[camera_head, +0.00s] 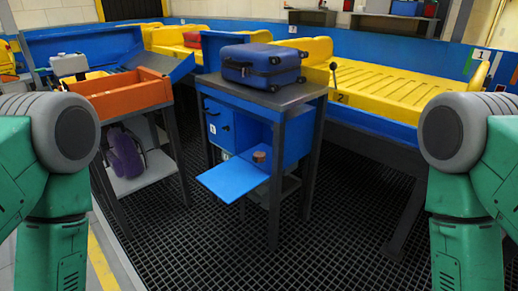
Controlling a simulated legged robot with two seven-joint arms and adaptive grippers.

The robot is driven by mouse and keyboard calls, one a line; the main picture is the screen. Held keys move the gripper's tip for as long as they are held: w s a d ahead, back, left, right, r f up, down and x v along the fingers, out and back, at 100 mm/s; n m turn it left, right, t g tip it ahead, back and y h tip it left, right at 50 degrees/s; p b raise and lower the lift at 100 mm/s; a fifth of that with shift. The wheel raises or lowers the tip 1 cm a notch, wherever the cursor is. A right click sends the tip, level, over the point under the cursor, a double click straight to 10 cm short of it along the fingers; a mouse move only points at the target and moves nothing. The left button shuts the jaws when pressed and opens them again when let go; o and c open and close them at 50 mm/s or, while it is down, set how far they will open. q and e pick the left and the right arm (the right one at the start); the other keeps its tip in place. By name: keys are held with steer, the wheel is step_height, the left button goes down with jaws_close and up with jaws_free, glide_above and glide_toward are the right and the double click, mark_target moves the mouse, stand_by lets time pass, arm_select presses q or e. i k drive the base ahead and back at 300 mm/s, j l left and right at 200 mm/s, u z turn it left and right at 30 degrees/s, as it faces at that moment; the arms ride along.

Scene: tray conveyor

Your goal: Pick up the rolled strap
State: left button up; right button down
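A small brown roll (259,157), which looks like the rolled strap, sits in the open lower compartment of the blue cabinet (290,146) in the middle of the head view. It is just behind the lowered blue door flap (229,180). Neither gripper is in view. Only green and grey links of my arms show at the left and right edges, well apart from the roll.
A dark blue suitcase (262,66) lies on the cabinet top. An orange tray (119,93) is on a stand at left, with a purple backpack (124,152) on its lower shelf. Yellow conveyor trays (392,88) stand behind right. Dark grating (330,240) is clear in front.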

mark_target(259, 157)
steer(key=i+l+u, duration=0.1)
steer(key=i+l, duration=0.35)
steer(key=i, duration=0.3)
steer(key=i+l+u, duration=0.15)
steer(key=i+l, duration=0.4)
steer(key=i, duration=0.2)
steer(key=i+l+u, duration=0.1)
steer(key=i+l, duration=0.5)
steer(key=i, duration=0.15)
